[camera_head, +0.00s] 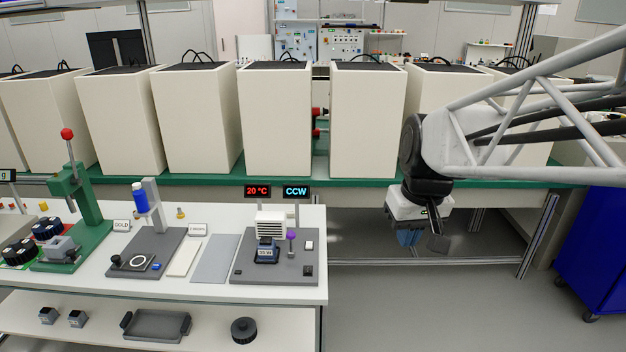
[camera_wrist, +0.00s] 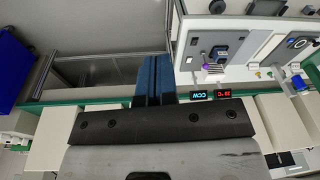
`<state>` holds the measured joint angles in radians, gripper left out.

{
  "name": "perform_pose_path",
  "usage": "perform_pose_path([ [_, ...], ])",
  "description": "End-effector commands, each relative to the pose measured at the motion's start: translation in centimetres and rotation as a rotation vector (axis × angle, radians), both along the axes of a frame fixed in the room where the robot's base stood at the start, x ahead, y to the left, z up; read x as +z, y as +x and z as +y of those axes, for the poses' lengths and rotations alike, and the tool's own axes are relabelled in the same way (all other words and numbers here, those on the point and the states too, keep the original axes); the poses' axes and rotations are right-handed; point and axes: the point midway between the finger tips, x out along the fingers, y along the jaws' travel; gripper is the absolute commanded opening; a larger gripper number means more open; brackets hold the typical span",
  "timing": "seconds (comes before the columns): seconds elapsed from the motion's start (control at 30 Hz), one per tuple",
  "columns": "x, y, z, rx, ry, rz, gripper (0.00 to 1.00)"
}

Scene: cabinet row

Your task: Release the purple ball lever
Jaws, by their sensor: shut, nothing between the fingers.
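The purple ball lever (camera_head: 291,236) stands upright on a dark grey base plate (camera_head: 290,278) at the right end of the white bench. A white louvred unit (camera_head: 271,226) with a small dark timer-like box (camera_head: 265,253) is beside it on the left. The purple ball also shows in the wrist view (camera_wrist: 206,67), small and to the right of my fingers. My gripper (camera_head: 408,240) hangs in the air right of the bench, well apart from the lever. Its blue fingers are shut and empty, side by side in the wrist view (camera_wrist: 153,58).
Red "20 °C" (camera_head: 257,191) and cyan "CCW" (camera_head: 296,191) displays stand behind the plate. Left on the bench are a blue-topped stand (camera_head: 140,198) and a green press (camera_head: 90,210). White cabinets (camera_head: 275,120) line the back. A blue cabinet (camera_head: 595,240) is at right.

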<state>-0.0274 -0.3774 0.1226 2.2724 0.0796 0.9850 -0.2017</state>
Motion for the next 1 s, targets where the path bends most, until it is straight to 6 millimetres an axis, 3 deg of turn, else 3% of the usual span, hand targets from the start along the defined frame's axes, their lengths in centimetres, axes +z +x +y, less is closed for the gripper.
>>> perform_pose_path([
  [0.53,-0.3,10.8,2.6,0.143,0.036,0.051,0.00],
  [1.0,-2.4,19.8,5.2,0.266,0.073,0.087,0.00],
])
